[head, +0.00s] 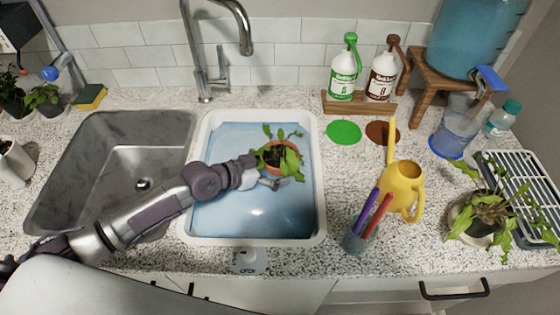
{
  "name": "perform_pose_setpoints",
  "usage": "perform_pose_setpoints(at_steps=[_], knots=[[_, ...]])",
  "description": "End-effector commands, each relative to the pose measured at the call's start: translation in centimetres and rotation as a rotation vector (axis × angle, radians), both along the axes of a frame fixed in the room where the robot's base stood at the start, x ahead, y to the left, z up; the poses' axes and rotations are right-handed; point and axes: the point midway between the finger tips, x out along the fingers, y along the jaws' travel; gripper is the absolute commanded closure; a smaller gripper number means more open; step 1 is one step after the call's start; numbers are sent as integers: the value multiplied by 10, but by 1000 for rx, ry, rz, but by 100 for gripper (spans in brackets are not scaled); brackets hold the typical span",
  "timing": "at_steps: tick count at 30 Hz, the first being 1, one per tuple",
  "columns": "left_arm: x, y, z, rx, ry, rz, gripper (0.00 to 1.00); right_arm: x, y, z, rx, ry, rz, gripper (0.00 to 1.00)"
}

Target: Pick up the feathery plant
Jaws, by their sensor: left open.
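A leafy green plant in a terracotta pot (281,157) is at the upper right of the white basin with a blue inside. My left arm reaches across the steel sink to it. My left gripper (268,176) is open at the pot's lower left side; I cannot tell whether it touches the pot. Part of the pot is hidden by leaves and the gripper. A second, bushier plant (487,212) stands in a pale pot at the right of the counter. I cannot tell which plant counts as feathery. My right gripper is not in view.
The white basin's rim (319,200) surrounds my gripper. A faucet (205,75) rises behind. Small plants (45,98) stand far left.

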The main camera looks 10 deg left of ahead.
Motion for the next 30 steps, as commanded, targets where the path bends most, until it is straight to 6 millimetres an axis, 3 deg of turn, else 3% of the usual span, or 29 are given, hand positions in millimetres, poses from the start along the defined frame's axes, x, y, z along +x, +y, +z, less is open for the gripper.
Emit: perform_pose_setpoints(at_steps=[4, 12, 26, 30], knots=[[12, -11, -7, -2, -1, 1, 0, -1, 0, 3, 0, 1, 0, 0], [14, -13, -9, 1, -1, 0, 0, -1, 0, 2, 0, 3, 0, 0], [13, -13, -9, 1, -1, 0, 75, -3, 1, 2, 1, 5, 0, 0], [14, -13, -7, -1, -5, 1, 76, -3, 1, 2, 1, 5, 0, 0]])
